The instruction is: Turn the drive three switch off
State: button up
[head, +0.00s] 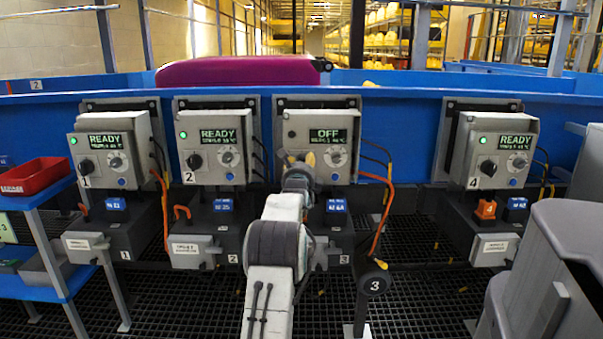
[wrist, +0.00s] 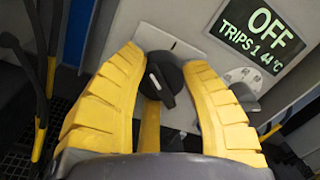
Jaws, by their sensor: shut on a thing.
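The drive three box (head: 345,120) is grey, and its display (head: 328,136) reads OFF over a trips and temperature line. Its lamp looks dark. The same display (wrist: 262,32) shows at top right in the wrist view. The drive three switch (wrist: 166,80) is a black rotary knob on the pale panel, its grip bar tilted in that view. My gripper (wrist: 163,62) has its two yellow fingers on either side of the knob and is shut on it. In the head view my gripper (head: 297,158) hides the switch.
Drive boxes one (head: 104,150), two (head: 217,148) and four (head: 500,150) read READY with green lamps. A grey dial (wrist: 242,88) sits right of the switch. Orange cable (head: 385,205) hangs right of drive three. A blue cart (head: 40,200) and grey bin (head: 555,265) flank the floor.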

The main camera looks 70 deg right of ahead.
jog(key=shift+s+f+n+b, duration=0.1)
jog(key=shift+f+n+b, duration=0.2)
jog(key=shift+f+n, duration=0.1)
jog(key=o, duration=0.8)
jog(key=shift+d, duration=0.15)
jog(key=o, duration=0.4)
jog(key=shift+r, duration=0.2)
jog(key=shift+v, duration=6)
jog(key=shift+c, duration=0.2)
